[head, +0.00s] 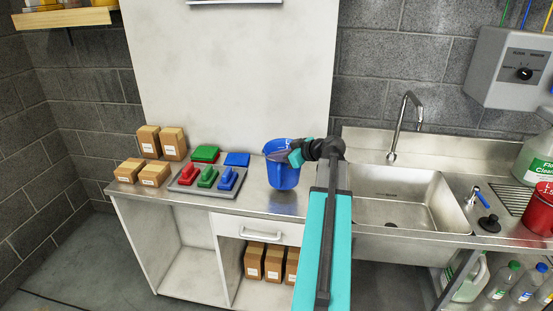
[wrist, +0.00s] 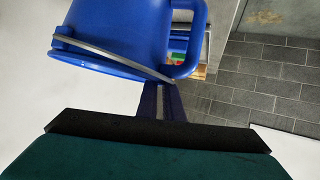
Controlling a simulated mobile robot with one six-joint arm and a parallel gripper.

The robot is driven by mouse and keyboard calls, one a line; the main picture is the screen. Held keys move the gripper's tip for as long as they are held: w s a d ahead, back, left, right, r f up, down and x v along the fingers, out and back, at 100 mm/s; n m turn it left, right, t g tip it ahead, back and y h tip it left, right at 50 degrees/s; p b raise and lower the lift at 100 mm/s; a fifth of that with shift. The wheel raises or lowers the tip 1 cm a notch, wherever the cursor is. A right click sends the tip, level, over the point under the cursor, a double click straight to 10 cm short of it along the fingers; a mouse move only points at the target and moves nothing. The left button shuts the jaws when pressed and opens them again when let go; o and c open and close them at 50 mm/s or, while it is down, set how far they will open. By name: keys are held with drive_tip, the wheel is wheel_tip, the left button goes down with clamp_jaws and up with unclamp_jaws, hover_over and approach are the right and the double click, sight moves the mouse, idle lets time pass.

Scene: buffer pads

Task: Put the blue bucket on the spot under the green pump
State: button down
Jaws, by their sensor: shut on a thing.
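The blue bucket (head: 281,174) hangs over the steel counter (head: 255,203), just right of the coloured pads; it also fills the upper left of the wrist view (wrist: 120,35). My gripper (head: 296,157) reaches its right side. In the wrist view its fingers (wrist: 162,92) are shut at the bucket's handle (wrist: 193,45). The bucket looks close to upright in the head view, with a dark reflection below it. I cannot make out a green pump or a marked spot. A green tube (head: 504,12) enters the grey dial box (head: 510,68) at the right.
A tray (head: 180,187) of red, green and blue pads lies left of the bucket, with several cartons (head: 155,174) beyond. Right are the sink (head: 395,205), its tap (head: 404,125), a red bucket (head: 540,212) and a large jug (head: 535,160). The counter's front strip is clear.

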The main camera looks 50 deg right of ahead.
drive_tip(key=shift+w+d+p, duration=0.4)
drive_tip(key=shift+w+d, duration=0.7)
drive_tip(key=shift+w, duration=0.2)
drive_tip(key=shift+f, duration=0.15)
drive_tip(key=shift+f+p, duration=0.9)
drive_tip(key=shift+f, duration=0.75)
drive_tip(key=c, duration=1.9)
unclamp_jaws()
drive_tip(key=shift+s+f, duration=0.1)
drive_tip(key=shift+s, duration=0.05)
drive_tip(key=b+v, duration=0.3)
drive_tip(key=v, duration=0.9)
